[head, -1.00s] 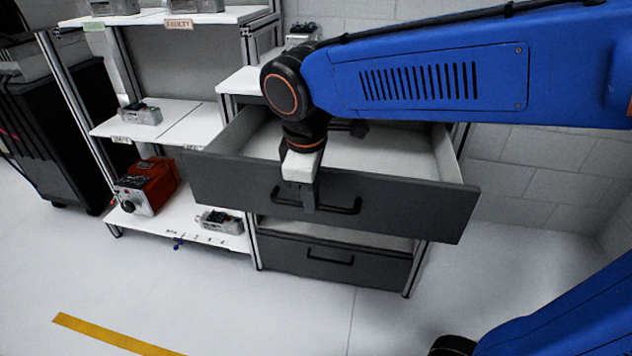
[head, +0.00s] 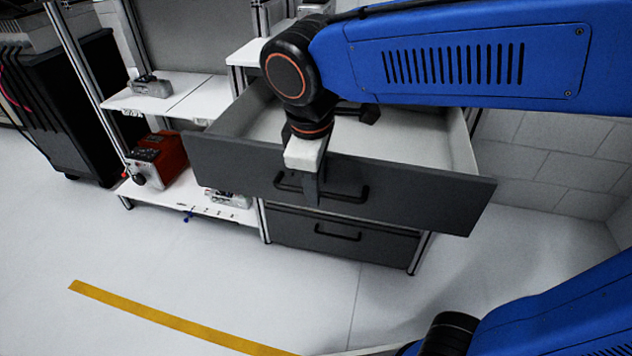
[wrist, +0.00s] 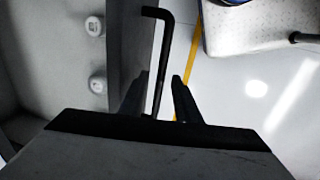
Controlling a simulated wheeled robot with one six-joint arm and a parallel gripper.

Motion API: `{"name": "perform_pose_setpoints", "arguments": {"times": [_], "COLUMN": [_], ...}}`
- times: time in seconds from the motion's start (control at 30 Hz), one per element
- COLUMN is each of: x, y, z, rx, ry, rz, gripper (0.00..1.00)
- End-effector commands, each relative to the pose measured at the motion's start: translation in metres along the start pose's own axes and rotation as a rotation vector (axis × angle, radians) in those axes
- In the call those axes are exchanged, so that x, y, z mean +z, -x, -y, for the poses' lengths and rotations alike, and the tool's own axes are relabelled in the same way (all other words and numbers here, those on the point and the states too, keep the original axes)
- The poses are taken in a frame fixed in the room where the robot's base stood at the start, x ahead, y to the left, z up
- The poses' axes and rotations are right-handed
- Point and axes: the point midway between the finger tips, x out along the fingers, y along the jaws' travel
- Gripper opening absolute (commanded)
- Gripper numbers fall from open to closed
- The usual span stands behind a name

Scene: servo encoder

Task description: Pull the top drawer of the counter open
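The top drawer (head: 410,195) of the counter has a dark grey front and stands pulled far out, its pale inside showing. Its black bar handle (head: 345,194) is on the front. My gripper (head: 312,190) points down at the handle, just in front of the drawer face. In the wrist view, the handle (wrist: 161,70) runs between the two black fingers of my gripper (wrist: 160,90). A gap shows on both sides of the bar, so the fingers look open around it. My wrist hides part of the drawer's inside and the middle of the handle.
A lower drawer (head: 345,240) is shut below. Shelves to the left hold a red box-like device (head: 158,160) and small grey metal units (head: 152,86). A black cabinet (head: 60,110) stands at far left. The floor in front is clear, with a yellow stripe (head: 170,318).

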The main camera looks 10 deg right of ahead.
Motion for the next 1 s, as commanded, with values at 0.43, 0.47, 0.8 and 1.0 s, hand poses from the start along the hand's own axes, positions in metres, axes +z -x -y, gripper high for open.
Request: {"name": "perform_pose_setpoints", "arguments": {"times": [0.43, 0.47, 0.8, 1.0], "x": [0.0, -0.001, -0.001, -0.001], "y": [0.016, 0.021, 0.087, 0.126], "z": [0.0, 0.0, 0.0, 0.0], "rx": [0.001, 0.001, 0.0, 0.0], "ry": [0.001, 0.001, 0.001, 0.001], "rz": [-0.001, -0.002, -0.002, -0.002], "gripper": [0.29, 0.29, 0.29, 0.29]}}
